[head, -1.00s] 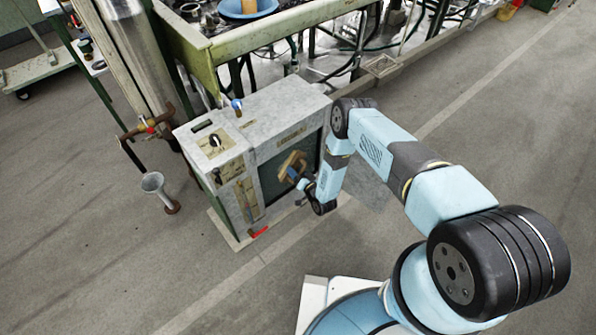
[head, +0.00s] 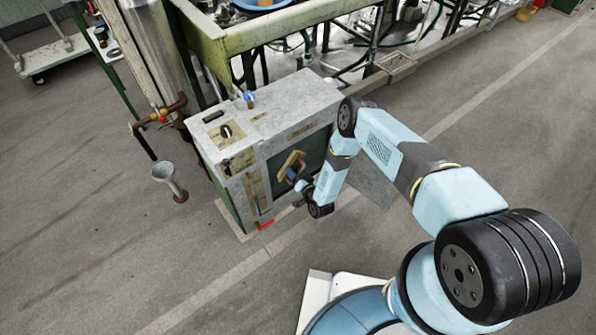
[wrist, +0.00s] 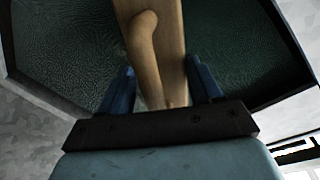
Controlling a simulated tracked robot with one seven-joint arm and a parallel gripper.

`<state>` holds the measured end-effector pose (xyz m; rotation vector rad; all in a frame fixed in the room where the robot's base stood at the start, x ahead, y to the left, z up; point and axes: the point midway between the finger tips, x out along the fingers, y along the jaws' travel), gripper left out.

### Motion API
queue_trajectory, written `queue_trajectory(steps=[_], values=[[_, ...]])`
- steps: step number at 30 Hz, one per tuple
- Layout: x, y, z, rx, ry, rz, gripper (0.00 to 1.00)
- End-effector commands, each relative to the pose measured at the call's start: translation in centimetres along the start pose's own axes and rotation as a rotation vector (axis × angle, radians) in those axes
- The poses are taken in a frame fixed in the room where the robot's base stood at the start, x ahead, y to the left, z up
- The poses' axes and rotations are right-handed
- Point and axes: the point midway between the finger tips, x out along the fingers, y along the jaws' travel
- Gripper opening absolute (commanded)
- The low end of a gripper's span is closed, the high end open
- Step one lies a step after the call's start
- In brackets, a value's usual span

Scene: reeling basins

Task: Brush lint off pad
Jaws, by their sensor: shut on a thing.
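A dark green pad (head: 313,149) is set in the front face of a grey box. It also shows behind the brush in the wrist view (wrist: 75,50). A wooden brush (head: 289,163) with a light handle is in front of the pad. In the wrist view the brush (wrist: 165,35) runs up between my fingers. My gripper (head: 304,183) is shut on the brush, with a blue finger on each side of it in the wrist view (wrist: 160,82). I cannot tell whether the bristles touch the pad. I cannot make out any lint.
The grey box (head: 285,105) has a black knob and a blue-topped valve on top. A red handle (head: 265,224) is low at its front. A funnel-topped pipe (head: 168,178) stands to its left. A green-framed basin (head: 270,30) is behind.

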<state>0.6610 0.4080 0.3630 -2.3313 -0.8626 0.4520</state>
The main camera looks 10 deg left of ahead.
Motion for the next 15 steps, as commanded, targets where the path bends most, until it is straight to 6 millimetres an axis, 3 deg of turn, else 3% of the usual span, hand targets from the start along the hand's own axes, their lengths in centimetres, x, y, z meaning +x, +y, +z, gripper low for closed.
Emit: queue_trajectory(steps=[15], values=[[-0.1,-1.8,-1.9,0.001,0.005,-0.005,0.36]])
